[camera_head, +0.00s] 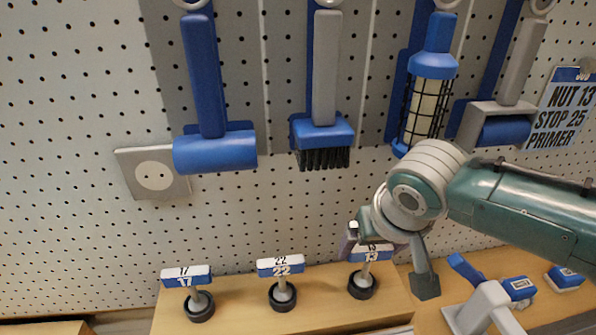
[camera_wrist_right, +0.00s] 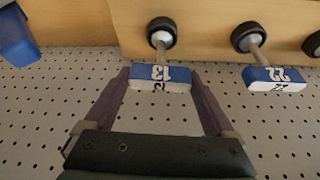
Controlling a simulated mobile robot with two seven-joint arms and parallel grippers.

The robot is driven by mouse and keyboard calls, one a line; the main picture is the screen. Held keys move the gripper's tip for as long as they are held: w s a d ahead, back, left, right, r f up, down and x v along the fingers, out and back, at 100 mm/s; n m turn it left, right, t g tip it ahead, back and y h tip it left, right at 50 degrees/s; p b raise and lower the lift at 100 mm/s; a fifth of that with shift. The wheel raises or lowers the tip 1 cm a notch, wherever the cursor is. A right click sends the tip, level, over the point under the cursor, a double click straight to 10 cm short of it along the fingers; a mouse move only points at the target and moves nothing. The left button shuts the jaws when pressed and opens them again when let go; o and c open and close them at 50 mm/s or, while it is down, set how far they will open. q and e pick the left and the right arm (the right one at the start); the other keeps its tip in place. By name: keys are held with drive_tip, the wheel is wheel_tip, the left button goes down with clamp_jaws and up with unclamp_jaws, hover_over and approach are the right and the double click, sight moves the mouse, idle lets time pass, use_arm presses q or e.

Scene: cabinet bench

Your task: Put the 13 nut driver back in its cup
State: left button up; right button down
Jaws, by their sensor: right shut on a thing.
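The 13 nut driver (camera_head: 371,254) has a blue and white block handle marked 13. It stands nearly upright over its black ring cup (camera_head: 362,286) at the right of the wooden ledge, its shaft reaching down into the ring. In the right wrist view the handle (camera_wrist_right: 160,77) sits between the two fingers, and the shaft runs to the ring (camera_wrist_right: 162,32). How deep it sits is hard to tell. My right gripper (camera_wrist_right: 160,82) is shut on the handle; in the head view it partly hides it. My left gripper is not in view.
The 22 driver (camera_head: 281,266) and the 17 driver (camera_head: 187,277) stand in their rings to the left on the ledge (camera_head: 235,300). A pegboard with hanging tools rises behind, including a caged lamp (camera_head: 428,95) near my right arm. Blue and grey items lie at the right.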

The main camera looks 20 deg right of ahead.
drive_tip(key=shift+f, duration=0.1)
unclamp_jaws()
drive_tip(key=shift+s+r, duration=0.1)
drive_tip(key=shift+r, duration=0.3)
drive_tip(key=p+v, duration=0.2)
drive_tip(key=v, duration=0.7)
